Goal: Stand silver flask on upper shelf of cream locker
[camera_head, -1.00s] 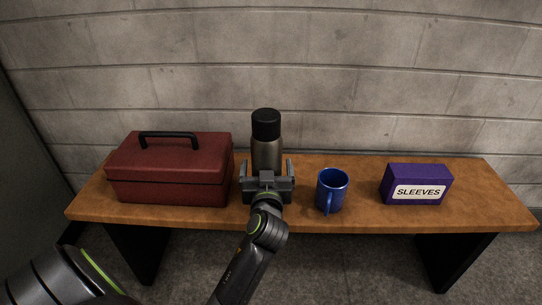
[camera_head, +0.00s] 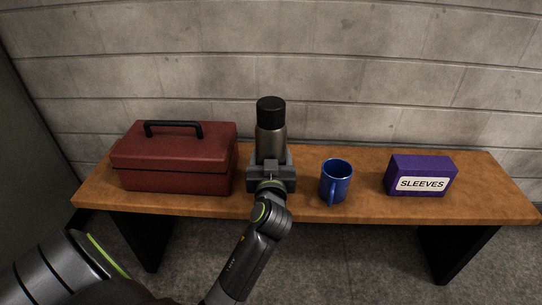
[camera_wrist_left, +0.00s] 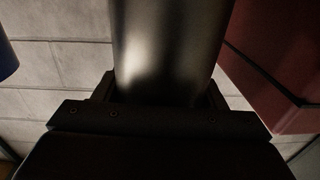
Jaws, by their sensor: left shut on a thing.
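The silver flask (camera_head: 271,140) with a black cap stands upright at the bench, between the red toolbox and the blue mug. My left gripper (camera_head: 270,165) is shut on the flask's lower part. In the left wrist view the flask (camera_wrist_left: 170,50) rises between the two fingers of the gripper (camera_wrist_left: 165,95). The flask's base is hidden behind the gripper, so I cannot tell whether it touches the bench. The cream locker is not in view. My right gripper is not in view.
The wooden bench (camera_head: 305,206) stands against a block wall. A red toolbox (camera_head: 175,165) is close left of the flask. A blue mug (camera_head: 335,181) and a purple SLEEVES box (camera_head: 421,174) are to the right. A dark panel (camera_head: 30,140) stands at far left.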

